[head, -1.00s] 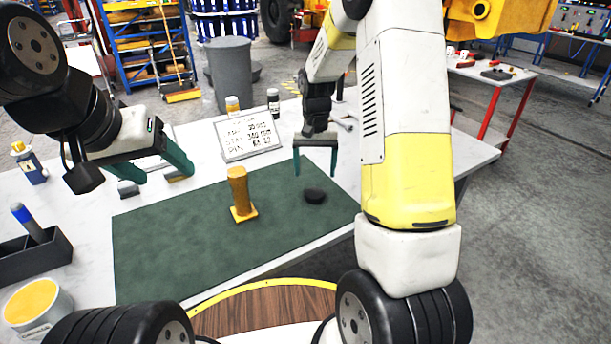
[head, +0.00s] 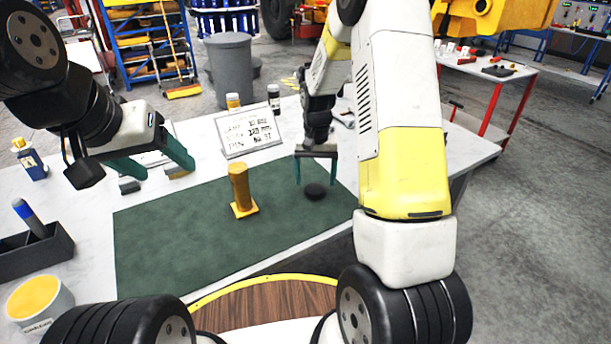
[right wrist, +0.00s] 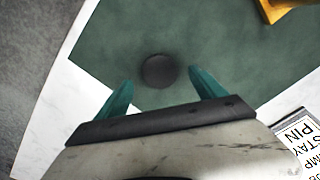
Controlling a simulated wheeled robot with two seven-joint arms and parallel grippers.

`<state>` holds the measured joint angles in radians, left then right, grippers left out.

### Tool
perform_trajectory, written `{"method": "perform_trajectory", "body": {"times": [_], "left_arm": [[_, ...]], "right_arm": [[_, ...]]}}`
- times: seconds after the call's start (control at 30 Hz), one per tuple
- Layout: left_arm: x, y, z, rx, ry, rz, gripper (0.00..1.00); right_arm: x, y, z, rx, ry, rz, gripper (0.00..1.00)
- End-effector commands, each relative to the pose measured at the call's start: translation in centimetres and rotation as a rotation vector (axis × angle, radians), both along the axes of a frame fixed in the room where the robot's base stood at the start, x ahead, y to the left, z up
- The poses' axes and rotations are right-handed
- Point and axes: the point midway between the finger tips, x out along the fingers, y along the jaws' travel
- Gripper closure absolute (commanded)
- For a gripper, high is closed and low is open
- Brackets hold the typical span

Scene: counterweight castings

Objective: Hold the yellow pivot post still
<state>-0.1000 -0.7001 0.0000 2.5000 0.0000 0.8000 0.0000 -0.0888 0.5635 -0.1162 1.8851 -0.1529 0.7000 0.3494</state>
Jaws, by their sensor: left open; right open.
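The yellow pivot post (head: 239,187) stands upright on its square base on the green mat (head: 160,240). A corner of its base shows in the right wrist view (right wrist: 280,8). My left gripper (head: 160,168) is open and empty, left of the post and apart from it, over the table's back left. My right gripper (head: 316,172) is open, to the right of the post, above a black round piece (head: 315,191). In the right wrist view, this black piece (right wrist: 159,71) lies on the mat just beyond and between the open fingertips (right wrist: 160,92), with nothing gripped.
A sign card (head: 247,131) stands behind the mat. Small grey and tan blocks (head: 130,184) lie near my left gripper. A black tray (head: 35,250) with a blue marker and a yellow-filled pot (head: 40,300) are at left. The mat's front left is clear.

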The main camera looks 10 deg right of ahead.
Motion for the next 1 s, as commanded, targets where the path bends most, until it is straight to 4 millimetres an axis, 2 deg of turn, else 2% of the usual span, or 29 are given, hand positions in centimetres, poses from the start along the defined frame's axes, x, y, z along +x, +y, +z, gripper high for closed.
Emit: {"method": "perform_trajectory", "body": {"times": [0.1,0.2,0.6,0.9,0.93,1.0], "left_arm": [[0.0,0.0,0.0,0.0,0.0,0.0,0.34],[0.0,0.0,0.0,0.0,0.0,0.0,0.34],[0.0,0.0,0.0,0.0,0.0,0.0,0.34],[0.0,0.0,0.0,0.0,0.0,0.0,0.34],[0.0,0.0,0.0,0.0,0.0,0.0,0.34],[0.0,0.0,0.0,0.0,0.0,0.0,0.34]], "right_arm": [[-0.2,0.0,-2.0,0.0,0.004,0.0,0.2],[-0.2,0.0,-3.0,0.0,0.002,0.001,0.2],[-0.1,0.0,-3.3,0.0,0.0,0.0,0.2],[-0.1,0.0,-3.3,0.0,0.0,0.0,0.79],[-0.1,0.0,-3.3,0.0,0.0,0.0,0.84],[-0.1,0.0,-3.3,0.0,0.0,0.0,0.84]]}}
